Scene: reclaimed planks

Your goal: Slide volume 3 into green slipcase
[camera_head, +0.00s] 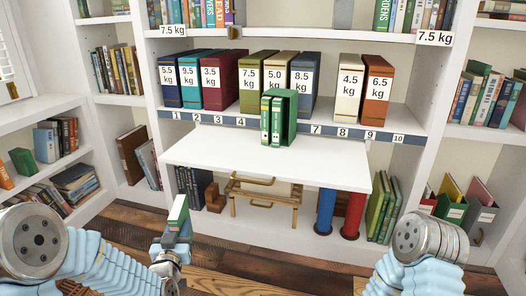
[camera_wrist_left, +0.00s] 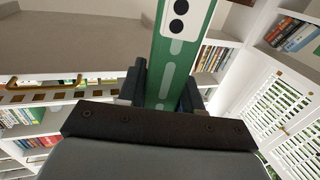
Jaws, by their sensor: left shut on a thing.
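The green slipcase (camera_head: 291,116) stands upright at the back of the white pull-out board. Two slim green volumes (camera_head: 271,120) with white spine labels show at its left and front. My left gripper (camera_head: 174,246) is shut on a green volume (camera_head: 179,213) with a white label, held upright in front of the board's left part and apart from the slipcase. In the left wrist view the volume (camera_wrist_left: 178,55) sits between both fingers of the gripper (camera_wrist_left: 162,92); black dots show on its white label, cut off at the top. My right gripper is out of view.
The white board (camera_head: 235,158) is clear in front of the slipcase. Behind it, a row of large weight-marked books (camera_head: 218,82) stands above a numbered strip (camera_head: 216,121). Below are a wooden stool (camera_head: 264,190) and blue (camera_head: 325,210) and red (camera_head: 353,212) cylinders.

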